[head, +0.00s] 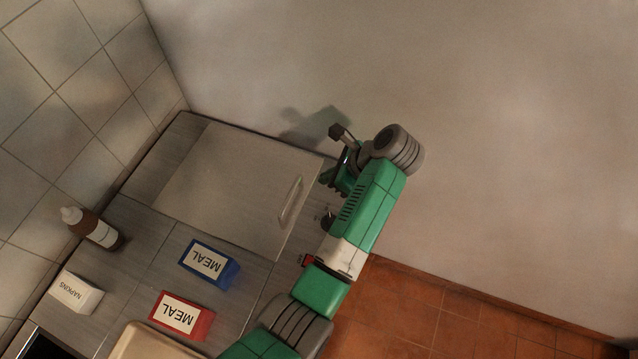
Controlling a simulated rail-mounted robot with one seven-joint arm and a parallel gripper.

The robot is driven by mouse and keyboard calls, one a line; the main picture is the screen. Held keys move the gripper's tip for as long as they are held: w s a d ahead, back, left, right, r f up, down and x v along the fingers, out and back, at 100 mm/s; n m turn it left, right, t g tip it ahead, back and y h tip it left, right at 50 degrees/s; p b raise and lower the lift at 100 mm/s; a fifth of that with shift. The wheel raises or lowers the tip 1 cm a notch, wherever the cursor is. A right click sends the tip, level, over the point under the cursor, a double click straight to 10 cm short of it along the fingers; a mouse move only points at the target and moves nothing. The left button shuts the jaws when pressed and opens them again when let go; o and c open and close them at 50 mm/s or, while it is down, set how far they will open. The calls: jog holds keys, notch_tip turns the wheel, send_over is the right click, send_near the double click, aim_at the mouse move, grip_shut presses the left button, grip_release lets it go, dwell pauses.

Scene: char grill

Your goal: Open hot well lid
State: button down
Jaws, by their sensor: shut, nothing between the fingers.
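The hot well lid (225,185) is a flat grey metal panel set in the counter in the head view. It appears closed, lying level with the counter. Its pale bar handle (290,199) runs along the lid's right side. My gripper (328,180) is to the right of the handle, near the counter's right edge, apart from the handle. It is shut and empty. My wrist partly hides the fingers, and their height above the counter is hard to tell.
A blue MEAL box (208,263) and a red MEAL box (181,315) stand below the lid. A brown bottle (93,229) and a napkins box (75,292) are at left. A tray (135,342) is at the bottom. Walls border the counter; red floor tiles lie right.

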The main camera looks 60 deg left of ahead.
aim_at(308, 193)
jog(key=b+x, duration=0.1)
jog(key=x, duration=0.8)
